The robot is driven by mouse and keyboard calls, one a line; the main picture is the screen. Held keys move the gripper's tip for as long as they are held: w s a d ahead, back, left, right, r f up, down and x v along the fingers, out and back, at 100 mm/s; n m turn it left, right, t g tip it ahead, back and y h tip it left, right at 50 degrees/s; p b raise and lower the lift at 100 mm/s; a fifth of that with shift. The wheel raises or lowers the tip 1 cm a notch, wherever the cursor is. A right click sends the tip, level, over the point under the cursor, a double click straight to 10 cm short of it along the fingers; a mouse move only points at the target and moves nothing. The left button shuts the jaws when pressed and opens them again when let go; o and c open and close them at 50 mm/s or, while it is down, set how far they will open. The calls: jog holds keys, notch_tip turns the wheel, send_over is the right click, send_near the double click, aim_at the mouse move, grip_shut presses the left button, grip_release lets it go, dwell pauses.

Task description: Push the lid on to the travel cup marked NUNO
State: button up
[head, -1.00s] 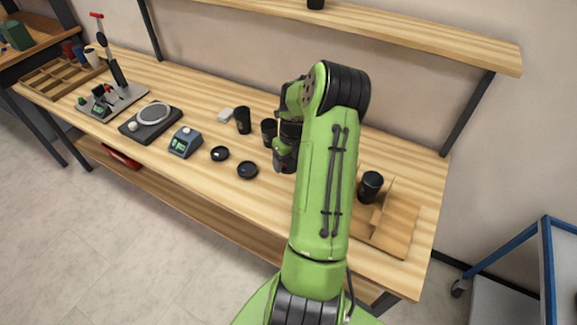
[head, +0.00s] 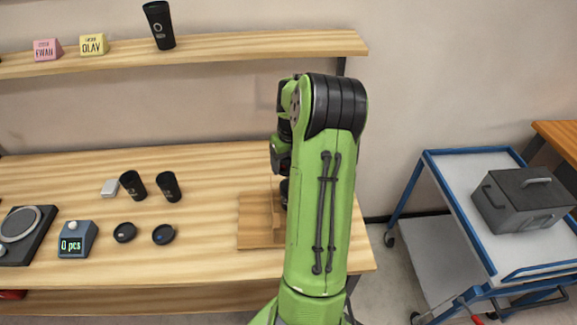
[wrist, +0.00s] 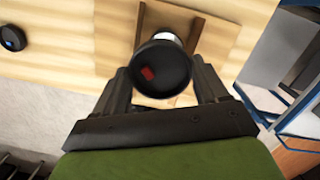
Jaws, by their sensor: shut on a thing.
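My gripper (wrist: 161,82) is shut on a round black lid (wrist: 160,68) with a red tab, seen from above in the wrist view. In the head view the gripper (head: 282,158) is above the wooden fixture (head: 255,222) at the table's right end, partly behind my arm. A dark travel cup (head: 284,191) stands at the fixture, mostly hidden by my arm. In the wrist view the lid covers the cup's place, with a pale patch showing behind it. I cannot tell whether lid and cup touch. No name is readable on the cup.
Two black cups (head: 132,185) (head: 169,187) and two black lids (head: 124,232) (head: 163,234) are left of the fixture. A counter (head: 76,240) stands further left. A shelf (head: 220,46) runs above; a blue cart (head: 470,200) with a grey box (head: 523,203) is at right.

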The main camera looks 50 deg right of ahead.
jog(key=shift+s+d, duration=0.25)
notch_tip(320, 180, down, 6)
jog(key=b, duration=0.5)
jog(key=shift+f, duration=0.25)
dwell(1.1)
jog(key=o, duration=1.1)
jog(key=shift+c, duration=0.2)
jog(key=shift+r+p, duration=2.8)
jog(key=shift+r, duration=0.8)
